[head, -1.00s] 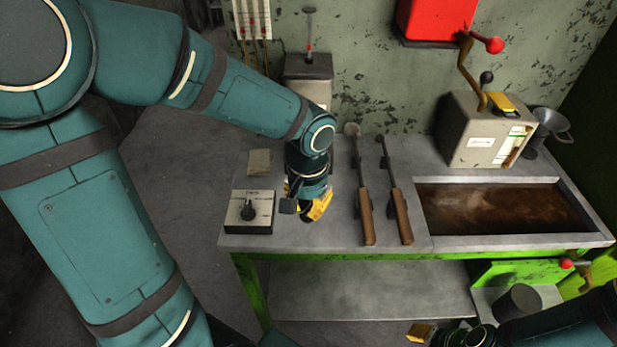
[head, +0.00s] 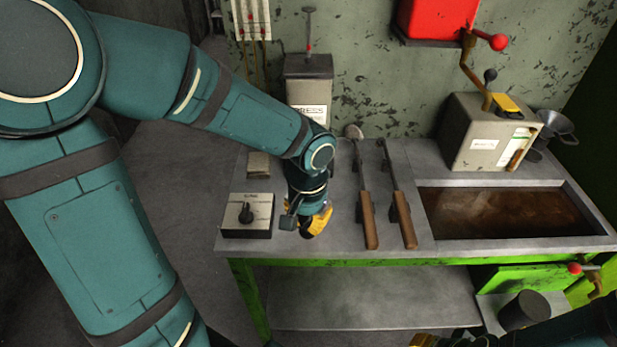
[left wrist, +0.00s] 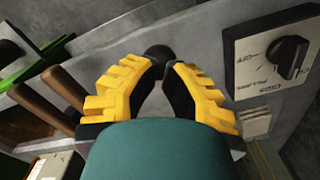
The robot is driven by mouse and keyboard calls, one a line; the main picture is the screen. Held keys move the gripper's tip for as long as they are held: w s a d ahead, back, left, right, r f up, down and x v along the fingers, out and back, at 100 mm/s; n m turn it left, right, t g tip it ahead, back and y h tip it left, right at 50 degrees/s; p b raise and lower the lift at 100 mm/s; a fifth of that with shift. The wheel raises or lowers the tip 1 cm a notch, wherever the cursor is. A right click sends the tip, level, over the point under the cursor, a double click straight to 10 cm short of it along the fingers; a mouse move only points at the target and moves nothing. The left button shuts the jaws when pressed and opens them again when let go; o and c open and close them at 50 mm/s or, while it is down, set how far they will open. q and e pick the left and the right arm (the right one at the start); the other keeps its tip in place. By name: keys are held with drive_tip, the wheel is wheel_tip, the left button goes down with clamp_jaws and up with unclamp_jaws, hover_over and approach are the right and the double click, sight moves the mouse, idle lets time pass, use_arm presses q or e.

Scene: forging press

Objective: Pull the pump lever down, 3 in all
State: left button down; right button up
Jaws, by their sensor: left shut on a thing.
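My left gripper (head: 316,222) is low over the front of the bench, between the dial box and two wooden-handled tools. In the left wrist view its yellow-backed fingers (left wrist: 162,68) close around a round black knob (left wrist: 157,53), which I take to be the end of the pump lever. The rest of the lever is hidden by my gripper and arm. A grey box marked PRESS (head: 308,92) stands behind my left wrist, with a thin upright rod on top. My right gripper (head: 428,340) is cut off at the bottom edge; its fingers are unclear.
A dial box (head: 247,215) sits close left of my left gripper. Two long tools (head: 370,220) with wooden handles lie to its right. Farther right are a dark recessed trough (head: 505,212) and a beige box (head: 487,133) with a crank. A lower shelf (head: 375,295) is bare.

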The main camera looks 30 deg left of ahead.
use_arm(q)
drive_tip(key=r+p, duration=0.1)
drive_tip(key=r, duration=0.1)
drive_tip(key=r+p, duration=0.2)
drive_tip(key=w+r+p, duration=0.1)
drive_tip(key=r+p, duration=0.1)
drive_tip(key=r, duration=0.1)
drive_tip(key=shift+a, duration=0.35)
drive_tip(key=r+p, duration=0.2)
drive_tip(key=r, duration=0.1)
drive_tip(key=r+p, duration=0.1)
drive_tip(key=p, duration=0.1)
drive_tip(key=shift+w+a+r, duration=0.2)
drive_tip(key=shift+w+r, duration=0.15)
drive_tip(key=shift+r, duration=0.05)
